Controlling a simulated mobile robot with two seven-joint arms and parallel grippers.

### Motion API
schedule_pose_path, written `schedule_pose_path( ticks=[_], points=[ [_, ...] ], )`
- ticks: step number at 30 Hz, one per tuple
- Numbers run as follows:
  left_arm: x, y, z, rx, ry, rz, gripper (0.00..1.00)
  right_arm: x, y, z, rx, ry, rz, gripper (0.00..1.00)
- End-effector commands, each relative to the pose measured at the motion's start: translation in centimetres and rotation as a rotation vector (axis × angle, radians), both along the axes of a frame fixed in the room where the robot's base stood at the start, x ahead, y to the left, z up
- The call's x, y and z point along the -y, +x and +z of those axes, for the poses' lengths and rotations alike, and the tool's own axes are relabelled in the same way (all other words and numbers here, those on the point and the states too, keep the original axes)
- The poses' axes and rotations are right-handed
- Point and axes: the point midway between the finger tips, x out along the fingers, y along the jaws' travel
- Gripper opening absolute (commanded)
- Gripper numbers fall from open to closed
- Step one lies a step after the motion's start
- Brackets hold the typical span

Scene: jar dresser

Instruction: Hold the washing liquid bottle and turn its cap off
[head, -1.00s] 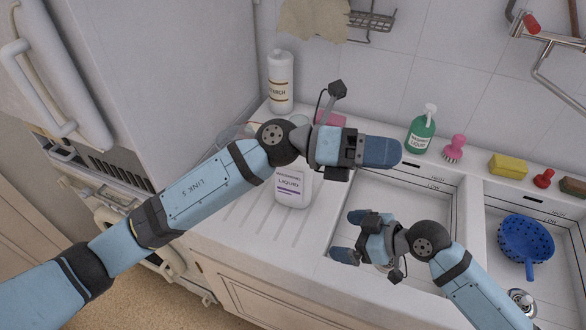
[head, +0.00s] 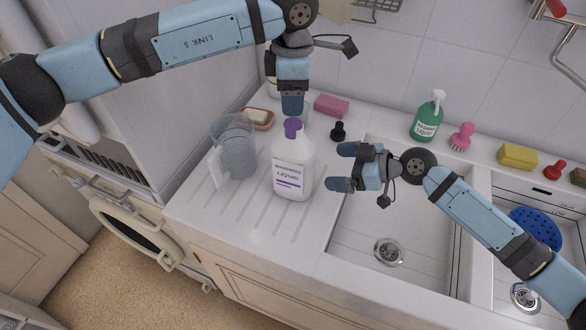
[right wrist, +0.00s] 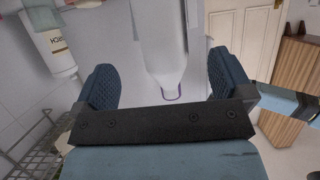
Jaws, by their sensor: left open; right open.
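The washing liquid bottle (head: 293,172), white with a purple cap (head: 293,128), stands upright on the ribbed draining board. My left gripper (head: 292,108) points down just above the cap; its jaws are open, and from this angle I cannot tell whether they touch the cap. My right gripper (head: 342,166) is open and to the right of the bottle, its fingers pointing at it with a small gap. In the right wrist view the white bottle (right wrist: 160,45) shows ahead between the two open fingers (right wrist: 160,85).
A clear jug (head: 235,150) stands left of the bottle, with a soap dish (head: 259,119) behind it. A pink sponge (head: 331,105) and a black stopper (head: 338,131) lie behind. The sink (head: 400,225) opens on the right. A green bottle (head: 428,117) stands at the back.

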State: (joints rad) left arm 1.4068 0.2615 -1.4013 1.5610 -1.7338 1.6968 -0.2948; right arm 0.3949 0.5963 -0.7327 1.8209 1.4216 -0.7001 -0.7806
Motion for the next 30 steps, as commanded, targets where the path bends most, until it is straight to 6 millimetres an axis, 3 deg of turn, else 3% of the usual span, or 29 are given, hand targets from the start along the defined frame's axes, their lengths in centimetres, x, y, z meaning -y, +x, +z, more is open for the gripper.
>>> schedule_pose_path(
  ticks=[6,15,27,28,30],
  points=[
    [0.0,0.0,0.0,-0.001,-0.002,0.000,0.64,-4.1,1.4,-1.6,0.000,0.002,0.002,0.98],
    [0.1,0.0,0.0,-0.001,-0.003,0.000,0.64,-7.6,2.7,-3.3,0.000,0.000,0.001,0.98],
    [0.1,0.0,0.0,-0.001,-0.003,0.000,0.64,-8.2,2.9,-3.6,0.001,-0.001,0.000,0.98],
    [0.1,0.0,0.0,-0.001,-0.003,0.000,0.64,-8.2,2.9,-3.6,0.001,-0.001,0.000,0.96],
    [0.1,0.0,0.0,-0.001,-0.003,0.000,0.64,-8.2,2.9,-3.6,0.001,-0.001,0.000,0.80]
  ],
)
